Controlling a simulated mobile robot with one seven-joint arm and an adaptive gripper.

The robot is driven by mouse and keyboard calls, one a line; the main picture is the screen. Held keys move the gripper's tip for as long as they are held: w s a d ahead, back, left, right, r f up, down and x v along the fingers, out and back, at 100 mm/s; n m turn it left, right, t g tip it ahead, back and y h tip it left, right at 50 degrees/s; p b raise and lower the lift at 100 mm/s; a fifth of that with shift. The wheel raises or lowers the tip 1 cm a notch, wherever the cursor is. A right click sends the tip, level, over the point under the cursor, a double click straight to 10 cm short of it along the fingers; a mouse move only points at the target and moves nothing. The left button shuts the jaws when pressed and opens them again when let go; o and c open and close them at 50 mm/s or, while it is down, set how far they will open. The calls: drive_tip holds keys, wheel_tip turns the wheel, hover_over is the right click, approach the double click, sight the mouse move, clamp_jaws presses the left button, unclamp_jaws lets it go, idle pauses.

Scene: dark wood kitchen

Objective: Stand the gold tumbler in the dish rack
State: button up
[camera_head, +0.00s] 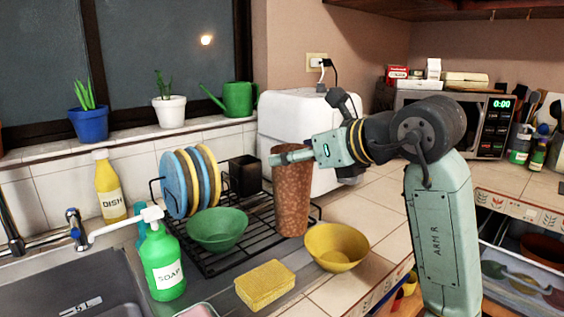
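The gold tumbler (291,200) looks speckled copper-brown in the head view. It is tall and upright, at the right part of the black wire dish rack (222,262). I cannot tell whether its base rests on the rack or hangs just above it. My gripper (290,157) comes in from the right, level, at the tumbler's top. One finger crosses the near side just below the rim. The other finger is not clearly seen, so I cannot tell whether the grip is closed.
The rack also holds upright plates (190,180), a black cup (245,176) and a green bowl (217,229). A yellow bowl (337,246) and a sponge (265,285) sit in front. A soap bottle (164,265) stands left by the sink. A white appliance (300,118) stands behind.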

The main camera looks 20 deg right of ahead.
drive_tip(key=w+d+f+p, duration=0.2)
drive_tip(key=w+f+p, duration=0.2)
drive_tip(key=w, duration=0.6)
drive_tip(key=shift+w+f, duration=0.2)
drive_tip(key=shift+w, duration=0.15)
drive_tip(key=shift+d+f, duration=0.1)
drive_tip(key=shift+f, duration=0.05)
drive_tip(key=shift+f, duration=0.1)
drive_tip(key=o, duration=2)
drive_tip(key=shift+c, duration=0.2)
